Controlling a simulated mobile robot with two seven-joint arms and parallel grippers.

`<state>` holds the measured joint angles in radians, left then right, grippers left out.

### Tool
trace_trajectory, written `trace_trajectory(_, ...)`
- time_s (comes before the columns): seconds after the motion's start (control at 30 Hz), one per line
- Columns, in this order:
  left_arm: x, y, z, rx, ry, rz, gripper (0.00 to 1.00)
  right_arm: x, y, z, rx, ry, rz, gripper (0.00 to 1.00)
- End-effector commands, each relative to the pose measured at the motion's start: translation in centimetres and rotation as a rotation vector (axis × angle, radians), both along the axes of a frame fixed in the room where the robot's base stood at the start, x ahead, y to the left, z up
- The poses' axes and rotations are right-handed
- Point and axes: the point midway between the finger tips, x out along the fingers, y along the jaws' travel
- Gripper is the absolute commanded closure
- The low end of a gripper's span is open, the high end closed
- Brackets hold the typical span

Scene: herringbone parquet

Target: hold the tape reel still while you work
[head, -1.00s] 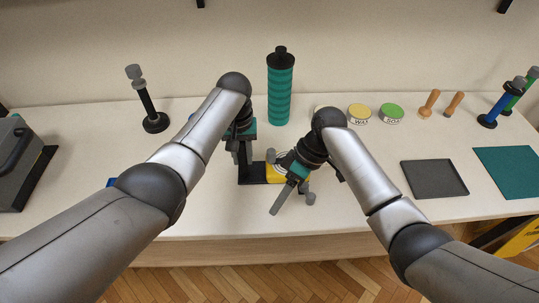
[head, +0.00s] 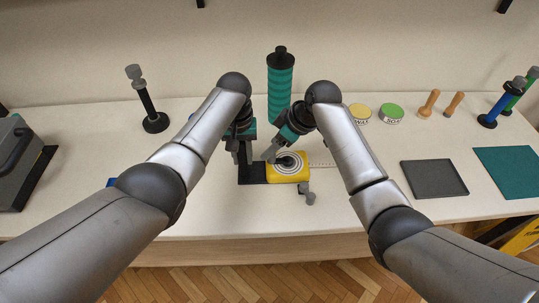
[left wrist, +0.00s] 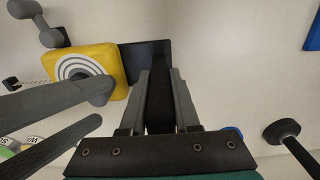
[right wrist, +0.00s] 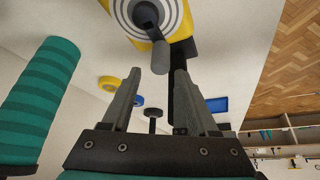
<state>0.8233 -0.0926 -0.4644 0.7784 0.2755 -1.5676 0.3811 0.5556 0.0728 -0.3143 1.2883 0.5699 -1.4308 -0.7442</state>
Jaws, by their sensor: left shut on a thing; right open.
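The tape reel (head: 290,177) is a yellow case with white and dark rings on top and a black handle (left wrist: 158,105) at its left side. It lies on the bench. My left gripper (head: 244,158) is shut on that black handle, which runs between its fingers in the left wrist view. My right gripper (head: 268,153) is open over the reel's back left part. In the right wrist view the grey crank knob (right wrist: 160,57) appears near the gap between its fingertips; I cannot tell whether they touch. A grey knobbed piece (head: 308,195) sits at the reel's front right.
A ruled white tape strip (head: 322,165) runs right from the reel. A teal bottle (head: 281,82) stands behind. Tins (head: 391,112), wooden pegs (head: 429,104), a dark tray (head: 434,180) and a teal mat (head: 507,172) lie right. The bench front is mostly clear.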

Motion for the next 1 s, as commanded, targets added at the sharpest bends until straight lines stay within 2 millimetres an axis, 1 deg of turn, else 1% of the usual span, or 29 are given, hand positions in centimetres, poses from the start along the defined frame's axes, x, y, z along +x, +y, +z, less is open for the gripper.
trace_trajectory(0.03, -0.3, 0.1, -0.4, 0.002, 0.009, 0.000, 1.00, -0.1, -0.1, -0.7, -0.001, 0.003, 0.000, 0.40)
trace_trajectory(0.1, -0.3, 0.1, -0.4, 0.002, 0.009, 0.000, 1.00, -0.1, 0.0, -1.4, -0.001, 0.003, 0.000, 0.40)
trace_trajectory(0.23, -0.3, 0.1, -0.4, 0.002, 0.009, 0.000, 1.00, 0.0, 0.0, -2.3, 0.000, 0.001, 0.000, 0.40)
trace_trajectory(0.37, -0.3, 0.1, -0.4, 0.002, 0.010, 0.000, 1.00, 0.0, 0.0, -2.7, 0.000, 0.000, 0.000, 0.40)
trace_trajectory(0.6, -0.3, 0.1, -0.4, 0.002, 0.010, 0.000, 1.00, 0.0, 0.0, -2.7, 0.000, 0.000, 0.000, 0.40)
trace_trajectory(0.67, -0.3, 0.1, -0.4, 0.002, 0.010, 0.000, 1.00, 0.0, 0.0, -2.7, 0.000, 0.000, 0.000, 0.46)
trace_trajectory(1.0, -0.4, 0.1, -0.4, 0.002, 0.011, 0.001, 1.00, 0.0, 0.0, -2.7, -0.001, 0.001, 0.000, 0.84)
